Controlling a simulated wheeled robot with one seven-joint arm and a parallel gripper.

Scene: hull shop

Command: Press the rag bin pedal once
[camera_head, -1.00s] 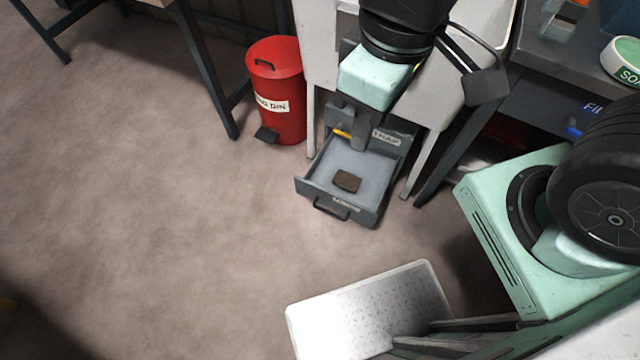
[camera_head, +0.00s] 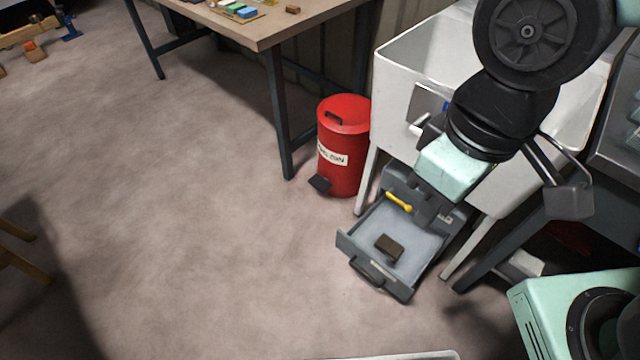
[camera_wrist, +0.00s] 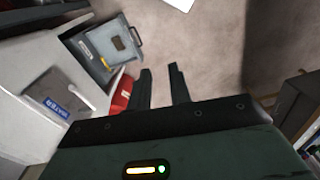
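The red rag bin (camera_head: 343,150) stands upright on the floor, lid shut, beside the workbench leg and left of the sink. Its dark pedal (camera_head: 320,184) sticks out at the front left, near the floor. My gripper (camera_head: 428,207) is right of the bin and apart from the pedal, in front of the sink and over the back of the open drawer. In the wrist view my gripper (camera_wrist: 160,68) shows two dark fingers with an empty gap between them. Part of the red bin (camera_wrist: 122,95) shows left of the fingers there; the pedal cannot be made out.
An open grey drawer (camera_head: 368,238) holds a brown block (camera_head: 389,247) and a yellow item (camera_head: 399,202). The white sink (camera_head: 398,75) stands behind. A workbench (camera_head: 262,32) is behind the bin. A mint machine (camera_head: 535,310) is at lower right. The floor left of the bin is clear.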

